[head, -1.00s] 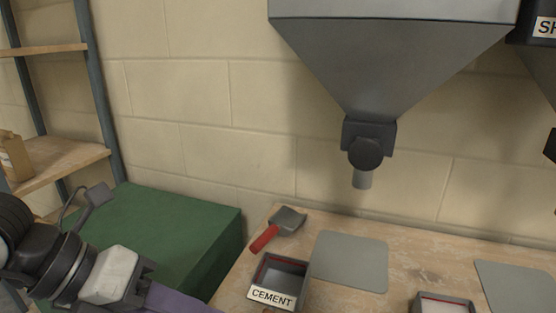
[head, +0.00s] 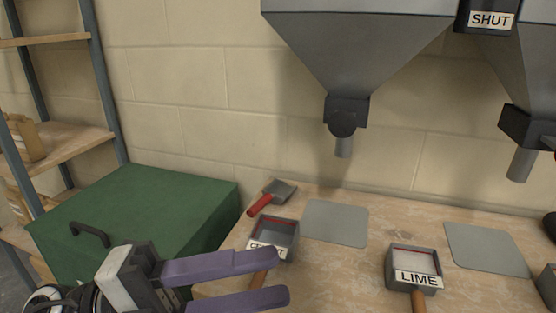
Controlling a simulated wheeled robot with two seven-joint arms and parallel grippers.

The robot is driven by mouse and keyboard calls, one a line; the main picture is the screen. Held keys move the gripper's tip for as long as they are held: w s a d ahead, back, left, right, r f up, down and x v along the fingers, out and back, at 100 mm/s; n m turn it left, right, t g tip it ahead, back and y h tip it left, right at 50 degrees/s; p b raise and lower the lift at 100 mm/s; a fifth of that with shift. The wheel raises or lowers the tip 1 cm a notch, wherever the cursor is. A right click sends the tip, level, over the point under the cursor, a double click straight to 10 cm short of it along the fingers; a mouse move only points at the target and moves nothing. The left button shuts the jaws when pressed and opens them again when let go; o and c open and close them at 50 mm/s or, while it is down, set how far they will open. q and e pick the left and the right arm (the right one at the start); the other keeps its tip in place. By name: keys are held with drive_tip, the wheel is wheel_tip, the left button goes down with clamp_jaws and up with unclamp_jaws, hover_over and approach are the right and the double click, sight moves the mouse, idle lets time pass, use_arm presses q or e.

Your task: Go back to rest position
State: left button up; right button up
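My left gripper (head: 283,279) comes in from the lower left in the head view. Its two purple fingers are spread apart with nothing between them. It is in front of the tub labelled CEMENT (head: 290,227) and partly covers its handle. My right gripper is not in view. A second tub labelled LIME (head: 438,263) stands further right on the wooden bench (head: 345,278), with pale contents and a wooden handle.
A red-handled scoop (head: 261,205) lies behind the CEMENT tub. Grey mats (head: 336,223) lie under hopper spouts (head: 343,146). A green chest (head: 155,205) with a black handle stands left of the bench. Wooden shelves (head: 62,143) are at far left. A SHUT sign (head: 491,20) hangs upper right.

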use_arm(q)
drive_tip(key=w+a+f+n+t+y, duration=0.25)
drive_tip(key=w+a+n+t, duration=0.45)
drive_tip(key=n+t, duration=0.65)
drive_tip(key=w+a+f+n+t+y+p, duration=0.1)
drive_tip(key=w+a+f+n+y, duration=0.15)
drive_tip(key=f+n+y, duration=0.55)
drive_tip(key=w+a+f+n+t+y, duration=0.1)
drive_tip(key=a+f+n+y, duration=0.25)
drive_tip(key=f+n, duration=0.45)
drive_tip(key=s+f+g+y, duration=0.1)
drive_tip(key=s+f+g, duration=0.2)
drive_tip(key=s+f, duration=0.2)
drive_tip(key=s+f+n+g+y, duration=0.1)
drive_tip(key=s+f, duration=0.4)
drive_tip(key=f, duration=0.6)
drive_tip(key=s+f+n+g+y, duration=0.1)
drive_tip(key=s+f+g, duration=0.3)
drive_tip(key=f, duration=0.5)
drive_tip(key=shift+s+g+y+p, duration=0.35)
drive_tip(key=shift+s+y, duration=0.05)
drive_tip(key=shift+s, duration=0.7)
drive_tip(key=shift+r+n, duration=0.1)
drive_tip(key=shift+n, duration=0.15)
drive_tip(key=shift+c, duration=0.7)
drive_tip(key=shift+w, duration=0.1)
